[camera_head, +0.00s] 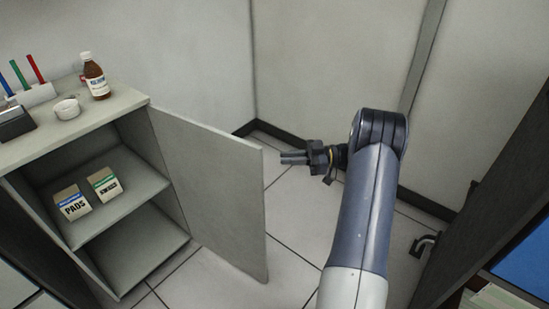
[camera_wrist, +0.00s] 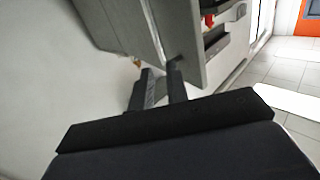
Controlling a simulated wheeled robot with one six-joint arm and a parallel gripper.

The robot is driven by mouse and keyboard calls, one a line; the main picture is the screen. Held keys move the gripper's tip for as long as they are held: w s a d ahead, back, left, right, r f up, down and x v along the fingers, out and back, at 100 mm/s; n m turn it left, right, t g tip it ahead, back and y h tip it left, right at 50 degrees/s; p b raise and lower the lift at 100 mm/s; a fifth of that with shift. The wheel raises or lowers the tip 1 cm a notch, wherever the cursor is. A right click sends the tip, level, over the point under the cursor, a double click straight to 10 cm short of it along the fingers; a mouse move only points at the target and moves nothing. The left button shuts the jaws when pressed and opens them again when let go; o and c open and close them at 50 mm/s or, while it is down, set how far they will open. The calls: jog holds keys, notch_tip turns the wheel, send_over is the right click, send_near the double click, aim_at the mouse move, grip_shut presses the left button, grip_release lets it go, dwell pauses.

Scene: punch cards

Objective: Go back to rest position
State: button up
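My gripper (camera_head: 282,158) is at the end of my arm in the head view, pointing left. It is in the air just right of the open grey cabinet door (camera_head: 215,190) and looks apart from it. In the wrist view the two dark fingers (camera_wrist: 161,80) have a narrow gap between them and nothing is held. Grey cabinet panels stand behind the fingertips in that view.
The open cabinet (camera_head: 120,205) at left holds two small boxes, one marked PADS (camera_head: 73,203). A brown bottle (camera_head: 95,78), a white cup (camera_head: 67,108) and coloured tubes (camera_head: 20,75) stand on top. A dark unit with a handle (camera_head: 424,244) is at right. Tiled floor is clear between.

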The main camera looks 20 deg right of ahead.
aim_at(257, 160)
jog(key=shift+s+d, duration=0.15)
jog(key=shift+d, duration=0.35)
jog(key=shift+a, duration=0.1)
jog(key=x, duration=1)
jog(key=shift+a, duration=0.45)
jog(key=shift+d, duration=0.1)
